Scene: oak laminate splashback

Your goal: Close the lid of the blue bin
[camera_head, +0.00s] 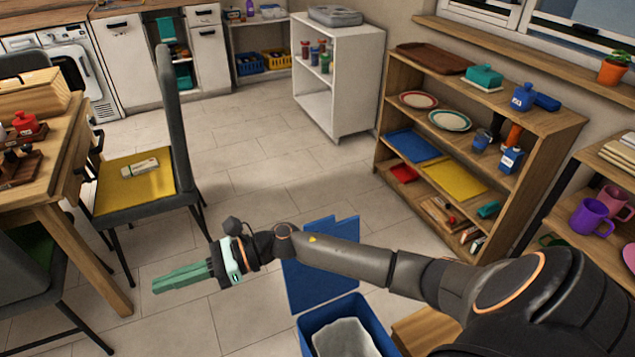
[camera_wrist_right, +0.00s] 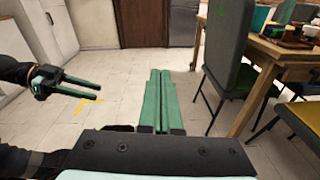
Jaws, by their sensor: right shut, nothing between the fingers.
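The blue bin (camera_head: 375,318) stands on the floor at the bottom centre of the head view, with a pale liner (camera_head: 345,340) inside. Its blue lid (camera_head: 305,285) is open and tilted up on the bin's far side. My right arm crosses in front of the lid and hides part of it. My right gripper (camera_head: 160,284) is shut and empty, left of the lid and apart from it. Its closed green fingers also show in the right wrist view (camera_wrist_right: 160,100). My left gripper (camera_wrist_right: 92,91) shows at the left of that view, its fingers apart and empty.
A grey chair (camera_head: 180,130) with a yellow seat and a wooden table (camera_head: 60,180) stand at the left. A wooden shelf unit (camera_head: 540,125) with dishes stands at the right, a white cabinet (camera_head: 355,80) behind. Tiled floor (camera_head: 255,180) between them is clear.

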